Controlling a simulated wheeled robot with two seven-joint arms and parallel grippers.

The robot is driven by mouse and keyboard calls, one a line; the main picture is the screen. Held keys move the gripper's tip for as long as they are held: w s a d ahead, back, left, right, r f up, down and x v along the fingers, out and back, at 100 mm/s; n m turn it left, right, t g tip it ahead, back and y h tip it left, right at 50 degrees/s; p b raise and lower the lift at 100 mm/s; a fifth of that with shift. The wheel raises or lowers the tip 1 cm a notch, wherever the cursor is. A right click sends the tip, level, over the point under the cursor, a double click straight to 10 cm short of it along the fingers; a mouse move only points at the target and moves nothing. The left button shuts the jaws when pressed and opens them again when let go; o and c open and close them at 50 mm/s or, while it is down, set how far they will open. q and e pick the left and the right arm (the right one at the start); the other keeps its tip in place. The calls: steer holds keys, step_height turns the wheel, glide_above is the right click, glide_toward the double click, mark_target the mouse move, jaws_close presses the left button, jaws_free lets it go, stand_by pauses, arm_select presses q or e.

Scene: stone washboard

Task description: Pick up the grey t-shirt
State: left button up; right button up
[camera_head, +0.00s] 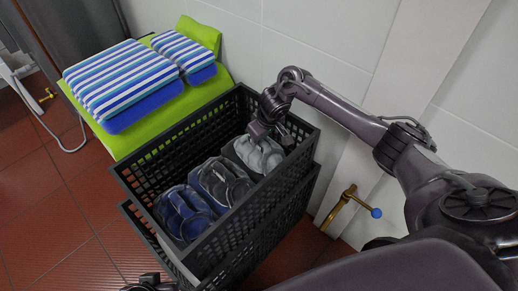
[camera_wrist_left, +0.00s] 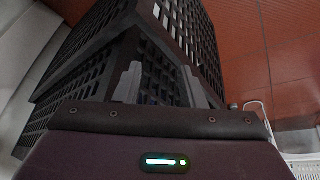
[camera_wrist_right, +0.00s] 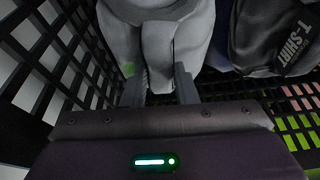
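The light grey t-shirt (camera_head: 262,158) lies rolled or folded in the far right end of the upper black crate (camera_head: 228,232). My right gripper (camera_head: 272,133) reaches down into the crate at this t-shirt. In the right wrist view the grey cloth (camera_wrist_right: 158,30) fills the space ahead, and a fold of it shows between the two separated fingers (camera_wrist_right: 160,88). I cannot tell whether both fingers touch it. My left gripper (camera_head: 148,284) is low at the bottom edge of the head view, outside the crate. Its fingers (camera_wrist_left: 160,85) are apart and empty, facing the crates.
Two darker folded garments, a grey-blue one (camera_head: 226,182) and a dark blue one (camera_head: 184,214), share the crate. A second black crate (camera_head: 262,251) is beneath. Striped blue-white towels (camera_head: 120,82) lie on a green cloth (camera_head: 140,130). A brass tap (camera_head: 340,208) is right of the crates.

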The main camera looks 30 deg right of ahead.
jaws_close()
steer(key=shift+r, duration=0.1)
